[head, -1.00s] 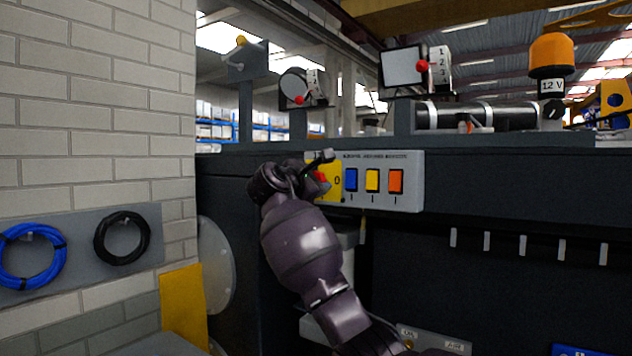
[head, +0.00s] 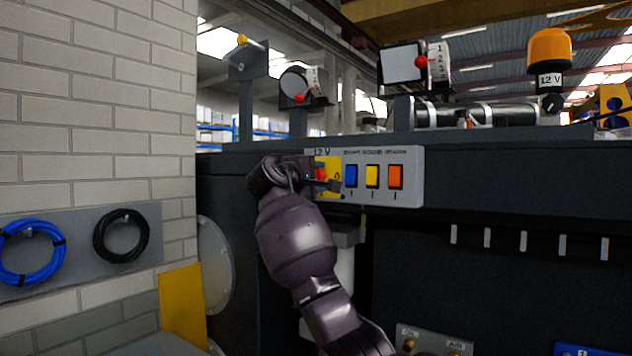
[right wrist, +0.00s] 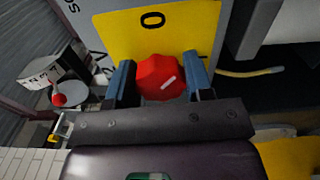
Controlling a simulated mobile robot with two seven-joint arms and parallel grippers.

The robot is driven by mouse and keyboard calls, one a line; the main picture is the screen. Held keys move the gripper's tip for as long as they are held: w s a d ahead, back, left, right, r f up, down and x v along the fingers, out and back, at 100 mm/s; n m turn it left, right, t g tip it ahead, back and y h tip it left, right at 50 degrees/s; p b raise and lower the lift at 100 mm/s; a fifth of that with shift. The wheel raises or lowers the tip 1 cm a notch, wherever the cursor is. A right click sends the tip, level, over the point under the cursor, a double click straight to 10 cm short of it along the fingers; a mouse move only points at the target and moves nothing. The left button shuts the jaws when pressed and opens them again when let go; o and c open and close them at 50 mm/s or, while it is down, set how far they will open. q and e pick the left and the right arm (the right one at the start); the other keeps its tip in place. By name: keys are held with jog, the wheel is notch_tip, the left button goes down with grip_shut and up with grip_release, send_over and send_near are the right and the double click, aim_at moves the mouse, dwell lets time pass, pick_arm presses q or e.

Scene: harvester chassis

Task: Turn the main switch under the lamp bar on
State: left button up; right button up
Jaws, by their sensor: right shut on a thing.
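The main switch is a red knob (head: 320,174) on a yellow plate (head: 334,165) at the left end of the grey switch panel (head: 410,166). My right gripper (head: 325,179) is at the knob and partly hides it in the head view. In the right wrist view the red knob (right wrist: 160,77) sits between the two fingers, which are shut on it. A pale mark on the knob runs diagonally. A black "0" stands on the yellow plate (right wrist: 195,38) above the knob in that view. My left gripper is not in view.
Blue (head: 351,178), yellow (head: 372,176) and orange (head: 395,176) rocker switches sit just right of the knob. An orange beacon (head: 549,48) and lamps with red-knobbed levers stand above the panel. A brick wall (head: 90,120) with hose coils is at the left.

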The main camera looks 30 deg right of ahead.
jog(key=m+b, duration=0.1)
jog(key=m, duration=0.3)
jog(key=shift+f+m, duration=0.1)
jog(key=shift+m, duration=0.2)
jog(key=shift+m+b, duration=0.6)
jog(key=shift+m, duration=1.9)
jog(key=o, duration=0.9)
jog(key=shift+a, duration=0.1)
